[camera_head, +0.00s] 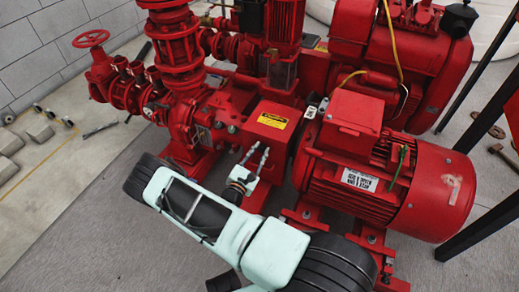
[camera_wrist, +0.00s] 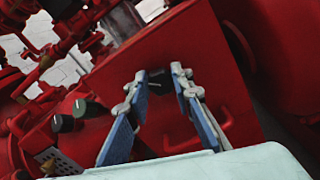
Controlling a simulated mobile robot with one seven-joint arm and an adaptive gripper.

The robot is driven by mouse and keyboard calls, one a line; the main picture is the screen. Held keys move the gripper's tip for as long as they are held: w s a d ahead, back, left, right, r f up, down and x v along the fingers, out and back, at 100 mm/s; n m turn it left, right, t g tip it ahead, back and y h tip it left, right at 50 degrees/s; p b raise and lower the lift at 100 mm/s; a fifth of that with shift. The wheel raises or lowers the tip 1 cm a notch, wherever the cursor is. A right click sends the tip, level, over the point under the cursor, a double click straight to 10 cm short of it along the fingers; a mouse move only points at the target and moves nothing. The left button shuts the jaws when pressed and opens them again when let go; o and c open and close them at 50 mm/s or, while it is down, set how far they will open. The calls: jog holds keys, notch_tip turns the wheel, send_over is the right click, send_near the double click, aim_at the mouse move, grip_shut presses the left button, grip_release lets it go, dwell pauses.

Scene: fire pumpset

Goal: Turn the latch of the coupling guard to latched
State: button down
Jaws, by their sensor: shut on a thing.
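The coupling guard (camera_head: 262,138) is a red box with a yellow label on top, between the pump and the motor in the head view. Its large red face fills the middle of the wrist view (camera_wrist: 205,45). My gripper (camera_head: 256,150) is at the near side of the guard, fingers pointing toward it. In the wrist view my gripper (camera_wrist: 160,78) has its blue-padded fingers a little apart, tips at the red face, shut on a small part there. That part, at the latch's place, is mostly hidden between the fingertips, so its angle cannot be told.
The red motor (camera_head: 345,180) stands right of the guard, close to my arm. The red pump and pipework (camera_head: 180,110) stand to the left. A dark frame post (camera_head: 480,228) is at far right. The grey floor (camera_head: 70,220) at left is clear.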

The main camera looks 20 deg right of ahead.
jog(key=m+p, duration=0.2)
jog(key=m, duration=0.3)
jog(key=shift+s+m, duration=0.1)
jog(key=shift+m, duration=0.2)
jog(key=shift+f+m+p, duration=0.15)
jog(key=shift+m+p, duration=0.85)
jog(key=shift+m, duration=1.1)
jog(key=c, duration=1.7)
grip_release()
jog(key=v, duration=1.2)
